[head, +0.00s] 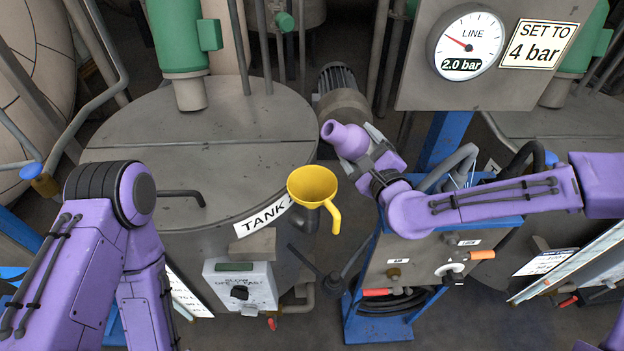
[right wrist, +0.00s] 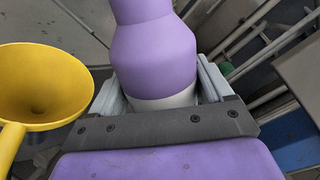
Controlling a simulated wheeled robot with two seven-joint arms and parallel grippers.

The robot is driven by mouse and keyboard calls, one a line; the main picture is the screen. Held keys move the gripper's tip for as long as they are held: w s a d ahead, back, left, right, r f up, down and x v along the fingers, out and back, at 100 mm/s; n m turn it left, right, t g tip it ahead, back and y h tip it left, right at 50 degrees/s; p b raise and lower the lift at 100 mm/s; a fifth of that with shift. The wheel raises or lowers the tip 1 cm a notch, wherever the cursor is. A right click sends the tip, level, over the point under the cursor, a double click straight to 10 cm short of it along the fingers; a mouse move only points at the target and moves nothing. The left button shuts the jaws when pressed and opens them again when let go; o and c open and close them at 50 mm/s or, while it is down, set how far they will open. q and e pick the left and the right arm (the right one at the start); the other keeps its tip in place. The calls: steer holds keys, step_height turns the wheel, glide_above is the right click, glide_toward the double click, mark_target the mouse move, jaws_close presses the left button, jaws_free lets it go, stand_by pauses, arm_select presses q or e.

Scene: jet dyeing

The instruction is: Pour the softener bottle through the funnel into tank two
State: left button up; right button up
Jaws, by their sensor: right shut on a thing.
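The softener bottle (head: 345,138) is lilac with a narrow neck. My right gripper (head: 366,153) is shut around its lower body, and in the right wrist view the bottle (right wrist: 155,55) stands between the two fingers above a pale band. In the head view its neck leans toward the upper left. The yellow funnel (head: 313,184) sits at the front edge of tank two (head: 215,130), over a dark pipe elbow, just below and left of the bottle and apart from it. The funnel (right wrist: 42,85) is at the left in the right wrist view. My left gripper is out of view.
The tank label (head: 264,217) is partly hidden by the funnel. A white control box (head: 240,284) hangs below it. A blue-framed stand (head: 385,325) with hoses is under my right arm. A gauge panel (head: 468,85) reads 2.0 bar beside a "SET TO 4 bar" sign.

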steer(key=shift+w+f, duration=0.2)
steer(key=shift+d+n, duration=0.1)
steer(key=shift+n, duration=0.2)
steer(key=shift+s+f, duration=0.15)
steer(key=shift+d+f+n, duration=0.15)
steer(key=shift+f+n, duration=0.1)
steer(key=shift+n, duration=0.05)
steer(key=shift+f, duration=0.15)
steer(key=shift+w+d+f+n, duration=0.15)
steer(key=shift+w+f+n, duration=0.1)
steer(key=shift+n, duration=0.15)
steer(key=shift+s, duration=0.1)
steer(key=shift+s+f, duration=0.15)
